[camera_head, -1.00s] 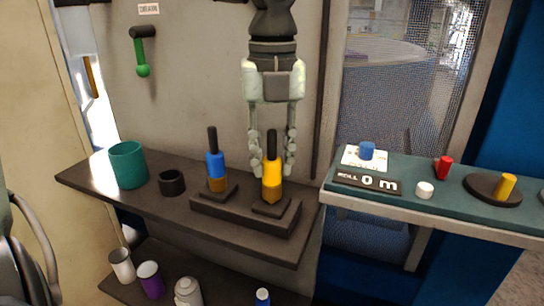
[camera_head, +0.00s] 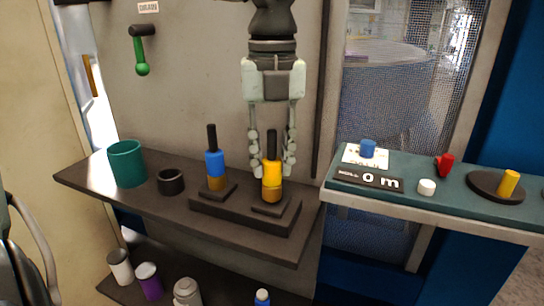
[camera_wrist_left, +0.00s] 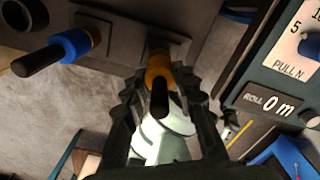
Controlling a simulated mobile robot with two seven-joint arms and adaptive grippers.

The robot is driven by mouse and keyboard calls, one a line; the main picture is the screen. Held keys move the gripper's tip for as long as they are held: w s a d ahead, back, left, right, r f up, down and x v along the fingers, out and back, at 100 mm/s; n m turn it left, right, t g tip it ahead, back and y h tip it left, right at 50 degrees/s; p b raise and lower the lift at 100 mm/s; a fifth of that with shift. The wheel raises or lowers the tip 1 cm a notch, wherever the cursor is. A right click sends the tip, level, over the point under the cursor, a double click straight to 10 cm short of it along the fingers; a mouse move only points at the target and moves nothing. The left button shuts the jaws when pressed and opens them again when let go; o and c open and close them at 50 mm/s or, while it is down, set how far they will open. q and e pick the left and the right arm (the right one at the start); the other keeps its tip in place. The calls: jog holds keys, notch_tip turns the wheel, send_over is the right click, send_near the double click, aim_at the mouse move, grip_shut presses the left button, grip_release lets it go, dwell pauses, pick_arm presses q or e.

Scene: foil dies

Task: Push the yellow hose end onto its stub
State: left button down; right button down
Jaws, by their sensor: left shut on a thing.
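The yellow hose end (camera_head: 272,174), with a black hose (camera_head: 271,144) rising from it, stands upright over a brass-coloured stub (camera_head: 271,195) on the dark block. How far it sits on the stub I cannot tell. My left gripper (camera_head: 273,172) reaches down from above, shut on the yellow hose end with a finger on each side. In the left wrist view, the yellow hose end (camera_wrist_left: 158,67) shows between the fingertips, partly covered by its black hose (camera_wrist_left: 160,98). My right gripper is not in view.
A blue hose end (camera_head: 215,163) stands on a neighbouring stub to the left. A black ring (camera_head: 171,182) and a teal cup (camera_head: 127,165) are farther left on the shelf. The teal panel (camera_head: 455,206) at right carries a blue knob (camera_head: 367,149) and a red knob (camera_head: 445,165).

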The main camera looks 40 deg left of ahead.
pick_arm(q)
jog(key=shift+f+b, duration=0.4)
jog(key=shift+f, duration=0.05)
jog(key=c, duration=1.1)
grip_release()
jog(key=shift+c, duration=0.2)
jog(key=shift+r, duration=0.1)
notch_tip(320, 180, up, 12)
